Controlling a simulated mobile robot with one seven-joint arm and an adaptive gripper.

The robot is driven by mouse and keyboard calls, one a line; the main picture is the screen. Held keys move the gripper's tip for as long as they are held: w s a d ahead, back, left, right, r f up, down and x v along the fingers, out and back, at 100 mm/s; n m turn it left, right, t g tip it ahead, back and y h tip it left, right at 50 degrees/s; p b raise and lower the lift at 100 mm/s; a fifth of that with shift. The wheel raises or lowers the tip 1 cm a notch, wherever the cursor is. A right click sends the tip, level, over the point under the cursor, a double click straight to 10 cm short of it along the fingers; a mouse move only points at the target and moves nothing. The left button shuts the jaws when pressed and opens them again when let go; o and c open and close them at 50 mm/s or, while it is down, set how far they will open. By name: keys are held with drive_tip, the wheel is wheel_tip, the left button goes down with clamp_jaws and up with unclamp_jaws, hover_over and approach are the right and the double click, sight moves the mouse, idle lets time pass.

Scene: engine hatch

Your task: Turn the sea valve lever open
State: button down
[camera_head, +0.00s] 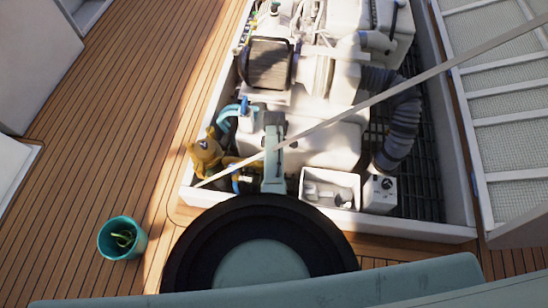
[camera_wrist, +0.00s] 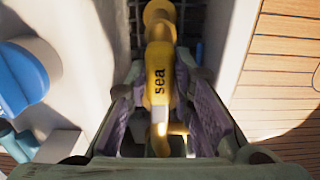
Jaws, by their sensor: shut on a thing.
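The yellow sea valve lever (camera_wrist: 159,62), marked "sea", runs down the middle of the wrist view. My gripper (camera_wrist: 160,105) has one grey-purple pad on each side of it and is shut on it. The lever's far end meets a round yellow part at the top of the wrist view. In the head view my pale arm comes down at the front left corner of the engine hatch (camera_head: 219,196). There my arm hides most of the valve and the gripper, so the lever's angle is hard to tell.
A white open box (camera_head: 330,188) and a small control box (camera_head: 380,193) stand to the right. A pale bar (camera_head: 430,75) crosses the hatch. A teal bucket (camera_head: 122,238) stands on deck.

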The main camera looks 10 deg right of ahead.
drive_tip(key=shift+w, duration=0.15)
drive_tip(key=c, duration=1.4)
unclamp_jaws()
wheel_tip(320, 180, up, 12)
